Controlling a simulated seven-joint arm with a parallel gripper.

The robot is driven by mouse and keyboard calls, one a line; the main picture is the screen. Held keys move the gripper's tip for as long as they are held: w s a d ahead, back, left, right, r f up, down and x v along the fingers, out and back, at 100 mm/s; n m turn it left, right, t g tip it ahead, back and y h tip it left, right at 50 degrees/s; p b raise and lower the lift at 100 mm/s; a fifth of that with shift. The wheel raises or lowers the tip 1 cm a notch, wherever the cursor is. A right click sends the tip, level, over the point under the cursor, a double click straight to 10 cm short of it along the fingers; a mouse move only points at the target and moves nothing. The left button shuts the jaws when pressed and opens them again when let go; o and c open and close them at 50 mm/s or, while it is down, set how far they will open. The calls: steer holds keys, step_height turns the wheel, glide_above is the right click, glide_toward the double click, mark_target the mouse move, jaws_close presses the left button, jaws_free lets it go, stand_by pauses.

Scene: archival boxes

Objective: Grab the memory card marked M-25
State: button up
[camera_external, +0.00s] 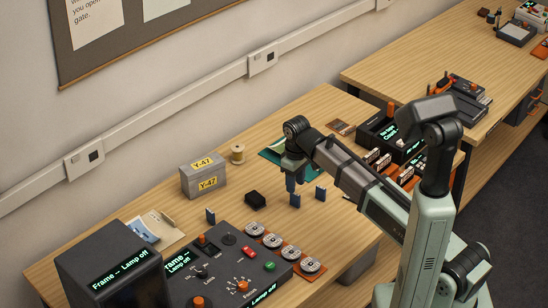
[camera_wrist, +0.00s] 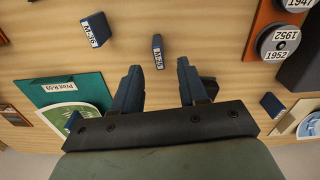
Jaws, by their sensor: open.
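A small dark blue upright card (camera_wrist: 158,52) with a white label, which seems to read M-25, stands on the wooden bench ahead of my gripper in the wrist view. In the external view, a small blue card (camera_external: 320,192) stands just right of my fingers and appears to be the same one. My gripper (camera_wrist: 158,88) is open and empty, its blue fingers on either side of bare bench; it also shows low over the bench in the external view (camera_external: 293,193). The card is beyond the fingertips, not between them.
Another labelled dark block (camera_wrist: 95,30) lies left of the card, its label hard to read. A teal folder (camera_wrist: 75,90) is at left. Reels (camera_wrist: 278,42) on an orange rack are at right. A black box (camera_external: 255,200) and another blue card (camera_external: 210,215) stand nearby.

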mark_target(295, 206)
steer(key=shift+w+f, duration=0.1)
steer(key=shift+f, duration=3.65)
steer(key=shift+c, duration=0.4)
jaws_close()
